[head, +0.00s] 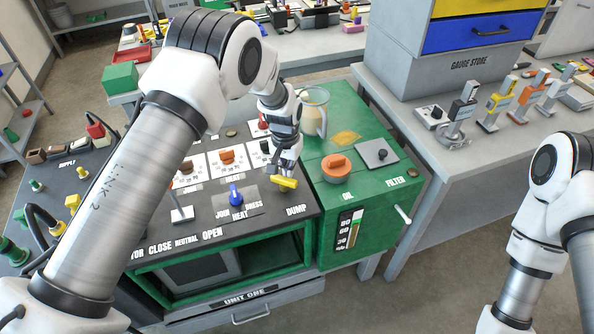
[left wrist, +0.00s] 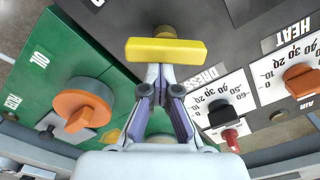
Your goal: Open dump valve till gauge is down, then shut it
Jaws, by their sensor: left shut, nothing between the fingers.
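The yellow dump valve handle (head: 285,183) sits at the right front of the dark panel, above the DUMP label. It also shows in the left wrist view (left wrist: 166,50), lying crosswise in front of the fingertips. My left gripper (head: 287,171) is right at the handle from behind, its fingers together and empty; the left wrist view shows the fingertips (left wrist: 165,70) just short of the bar, and I cannot tell whether they touch it. The gauge (head: 348,230) is on the green cabinet's front, with marks such as 80, 60 and 30; its exact reading is too small to tell.
A blue knob (head: 236,195) stands left of the handle. An orange oil cap (head: 336,168) and a clear jug (head: 314,112) are on the green cabinet (head: 385,187). My right arm is at the right edge.

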